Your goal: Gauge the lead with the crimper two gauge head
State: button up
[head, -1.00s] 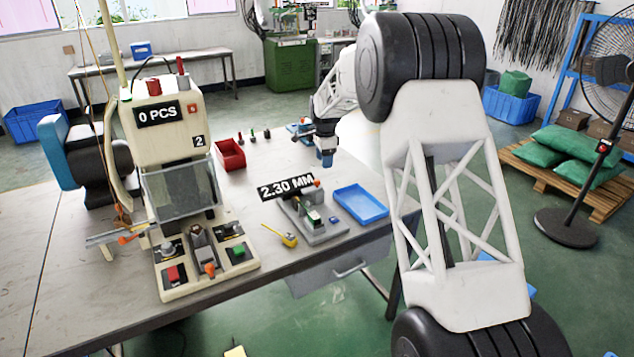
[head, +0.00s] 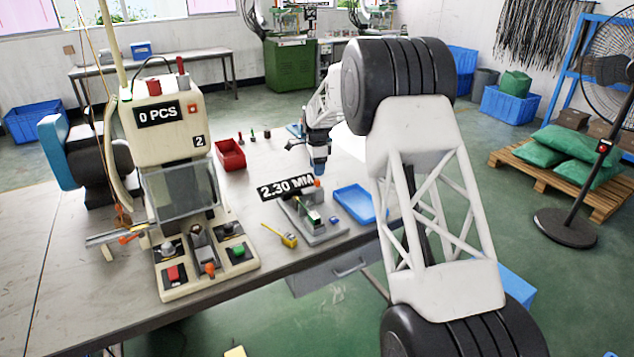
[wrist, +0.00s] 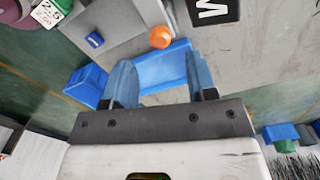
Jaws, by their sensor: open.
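The gauge (head: 312,220) is a grey fixture on the bench, with a black display (head: 286,187) reading 2.30 MM and an orange knob (head: 317,182). The knob also shows in the wrist view (wrist: 160,37), ahead of my fingers. My gripper (head: 319,168) is above the bench just behind the gauge, pointing down. In the wrist view its two blue fingers (wrist: 158,65) are apart with nothing between them. I cannot make out the lead for certain; a thin piece with an orange end (head: 130,237) lies at the left of the press.
A blue tray (head: 377,218) lies right of the gauge; it is beneath my fingers in the wrist view. The cream press (head: 172,125), reading 0 PCS and marked 2, stands left. A yellow tool (head: 288,240) lies between them. A red bin (head: 231,160) sits behind.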

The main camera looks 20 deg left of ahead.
aim_at(317, 180)
jog(key=shift+f, duration=3.2)
grip_shut()
